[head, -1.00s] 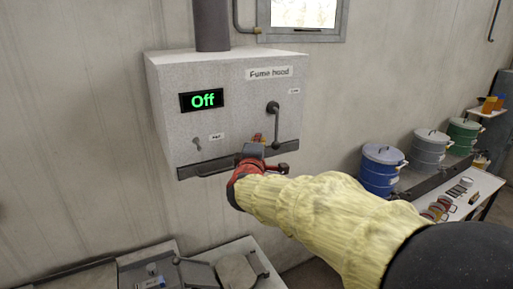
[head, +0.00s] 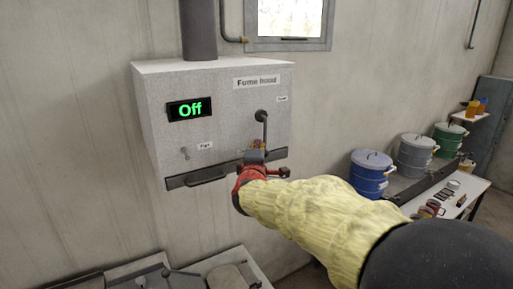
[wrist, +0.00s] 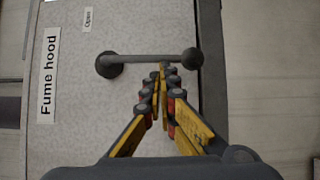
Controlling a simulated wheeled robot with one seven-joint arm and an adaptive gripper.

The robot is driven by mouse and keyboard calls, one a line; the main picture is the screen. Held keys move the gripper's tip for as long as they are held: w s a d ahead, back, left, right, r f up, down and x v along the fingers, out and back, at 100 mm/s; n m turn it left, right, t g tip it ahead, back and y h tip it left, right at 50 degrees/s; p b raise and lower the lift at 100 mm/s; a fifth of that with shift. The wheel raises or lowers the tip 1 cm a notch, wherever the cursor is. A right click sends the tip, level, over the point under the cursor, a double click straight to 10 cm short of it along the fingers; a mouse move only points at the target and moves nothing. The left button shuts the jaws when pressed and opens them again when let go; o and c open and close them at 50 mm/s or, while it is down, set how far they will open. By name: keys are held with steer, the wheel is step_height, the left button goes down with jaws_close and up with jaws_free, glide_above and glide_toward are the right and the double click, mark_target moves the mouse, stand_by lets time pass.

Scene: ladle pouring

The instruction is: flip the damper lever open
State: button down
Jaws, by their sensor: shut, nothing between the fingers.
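The damper lever (head: 264,130) is a dark bar on the front of the white fume hood (head: 215,120). It hangs almost straight down from a round pivot near the hood's right side. In the wrist view the lever (wrist: 150,59) runs sideways from its pivot at left to a ball knob at right. My gripper (head: 257,148) is shut and empty. Its fingertips are at the lower left of the lever. In the wrist view the gripper's tips (wrist: 163,70) lie just beside the bar, nearer the knob; I cannot tell whether they touch. The knob is hidden in the head view.
A small "Open" label (wrist: 87,19) sits near the lever's pivot. Lidded drums (head: 371,172) stand at right, away from the hood.

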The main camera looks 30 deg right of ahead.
steer(key=shift+d+f+n+t+b, duration=0.25)
steer(key=shift+d+n+t+b, duration=0.15)
steer(key=shift+d+n+b, duration=0.3)
steer(key=d+n+t+y+b, duration=0.1)
steer(key=n+b, duration=0.3)
steer(key=b, duration=0.4)
steer(key=d+r+n+t+y+b, duration=0.1)
steer(key=d+n+t+b, duration=0.2)
steer(key=b, duration=0.4)
steer(key=d+n+t+y+b, duration=0.1)
steer(key=d+n+t+b, duration=0.2)
steer(key=n+b, duration=0.3)
steer(key=shift+w+d+r+n+y+b, duration=0.1)
steer(key=shift+d+r+n+y+b, duration=0.2)
steer(key=shift+b, duration=0.4)
steer(key=shift+d+f+n+y+b, duration=0.1)
steer(key=shift+d+b, duration=0.25)
steer(key=shift+b, duration=0.3)
steer(key=shift+d+r+b, duration=0.25)
steer(key=shift+r+b, duration=0.1)
steer(key=shift+b, duration=0.2)
steer(key=shift+f, duration=0.1)
